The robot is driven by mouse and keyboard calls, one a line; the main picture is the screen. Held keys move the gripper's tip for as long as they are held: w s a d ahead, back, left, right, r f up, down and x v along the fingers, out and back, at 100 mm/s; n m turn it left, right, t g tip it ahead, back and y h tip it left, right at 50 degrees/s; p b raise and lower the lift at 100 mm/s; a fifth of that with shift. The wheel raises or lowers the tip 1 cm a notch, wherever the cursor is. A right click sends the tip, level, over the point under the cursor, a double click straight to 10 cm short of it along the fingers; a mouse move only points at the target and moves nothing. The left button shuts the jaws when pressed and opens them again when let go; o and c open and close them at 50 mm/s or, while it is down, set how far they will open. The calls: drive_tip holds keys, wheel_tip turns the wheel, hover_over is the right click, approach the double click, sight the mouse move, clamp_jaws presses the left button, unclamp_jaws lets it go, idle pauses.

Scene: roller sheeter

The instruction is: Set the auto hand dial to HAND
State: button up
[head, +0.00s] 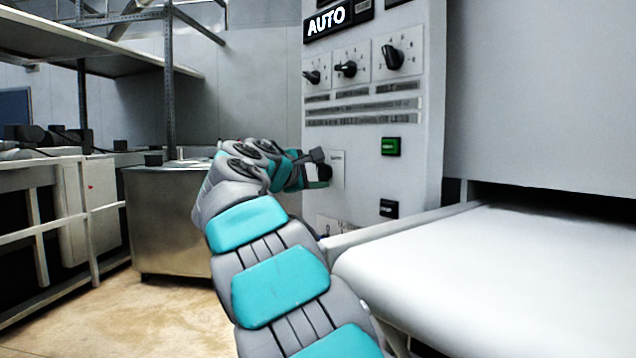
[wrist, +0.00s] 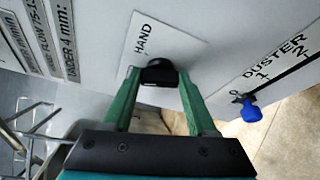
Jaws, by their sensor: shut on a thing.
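The auto hand dial (wrist: 159,72) is a black knob on a white plate (wrist: 150,42) marked HAND in the wrist view. The word HAND lies beyond the knob, up and to the left. My gripper (wrist: 160,78) has its two green fingers on either side of the knob, shut on it. In the head view my gripper (head: 318,171) is at the plate (head: 338,160) low on the left of the grey panel and mostly covers the dial. The dial's pointer direction cannot be told. A sign (head: 327,21) at the panel top shows AUTO brightly lit.
Three black knobs, including one at the right (head: 393,57), sit above on the panel. A green button (head: 390,147) and a black switch (head: 389,208) are to the right. A white conveyor (head: 500,270) stands at front right. A blue duster knob (wrist: 250,111) is near the dial.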

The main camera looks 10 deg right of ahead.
drive_tip(key=m+b, duration=0.2)
drive_tip(key=b, duration=0.1)
drive_tip(key=f+m+t+b, duration=0.1)
drive_tip(key=m+b, duration=0.1)
drive_tip(key=b, duration=0.1)
drive_tip(key=shift+f+h, duration=0.2)
drive_tip(key=shift+h, duration=0.2)
drive_tip(key=m+t+h+b, duration=0.1)
drive_tip(key=m+b, duration=0.2)
drive_tip(key=shift+w, duration=0.1)
drive_tip(key=shift+r+m+h+b, duration=0.15)
drive_tip(key=shift+m+h+b, duration=0.25)
drive_tip(key=shift+m+b, duration=0.55)
drive_tip(key=shift+m, duration=0.35)
drive_tip(key=shift+r, duration=0.1)
drive_tip(key=o, duration=1.4)
drive_tip(key=shift+c, duration=0.2)
drive_tip(key=shift+a, duration=0.15)
